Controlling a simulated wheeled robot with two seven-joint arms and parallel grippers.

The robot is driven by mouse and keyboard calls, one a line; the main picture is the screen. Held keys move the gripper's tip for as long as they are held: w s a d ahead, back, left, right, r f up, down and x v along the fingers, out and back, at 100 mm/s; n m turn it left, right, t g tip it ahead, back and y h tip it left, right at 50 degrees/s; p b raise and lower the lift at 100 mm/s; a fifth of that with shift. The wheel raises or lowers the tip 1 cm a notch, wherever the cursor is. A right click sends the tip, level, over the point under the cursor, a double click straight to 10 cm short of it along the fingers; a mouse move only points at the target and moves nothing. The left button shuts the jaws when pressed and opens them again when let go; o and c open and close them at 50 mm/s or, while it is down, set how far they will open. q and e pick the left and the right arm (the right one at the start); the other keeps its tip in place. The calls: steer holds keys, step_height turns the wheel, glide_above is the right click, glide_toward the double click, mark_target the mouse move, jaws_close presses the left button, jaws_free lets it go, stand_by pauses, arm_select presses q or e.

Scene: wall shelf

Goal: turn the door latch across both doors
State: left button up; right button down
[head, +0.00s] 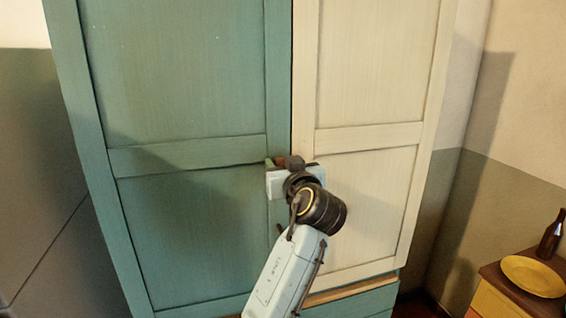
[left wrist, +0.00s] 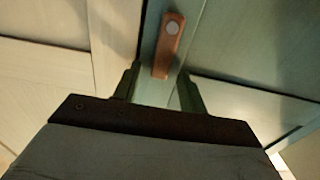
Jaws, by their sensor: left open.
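The door latch (left wrist: 168,50) is a short brown wooden bar with a round grey pivot near one end. In the left wrist view it lies on the teal door's edge strip, roughly along the seam and a little slanted, not across the cream door. My left gripper (left wrist: 158,76) is open, with a finger on each side of the latch's free end; contact cannot be told. In the head view the gripper (head: 282,163) is at the seam and mostly hides the latch. The teal door (head: 190,75) is left, the cream door (head: 375,65) right; both look closed. My right gripper is out of view.
A low cabinet (head: 490,300) at the lower right holds a yellow plate (head: 533,276) and a brown bottle (head: 551,236). A teal drawer front (head: 355,303) is below the doors. Walls stand on both sides of the cupboard.

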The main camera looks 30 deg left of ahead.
arm_select(q)
steer(key=shift+c, duration=0.4)
jaws_close()
steer(key=w+d+f+m+p, duration=0.3)
steer(key=w+f+m+p, duration=0.1)
steer(key=m, duration=1.2)
steer(key=shift+d+f+m+p, duration=0.25)
steer(key=shift+f+m+p, duration=0.1)
steer(key=shift+p, duration=0.45)
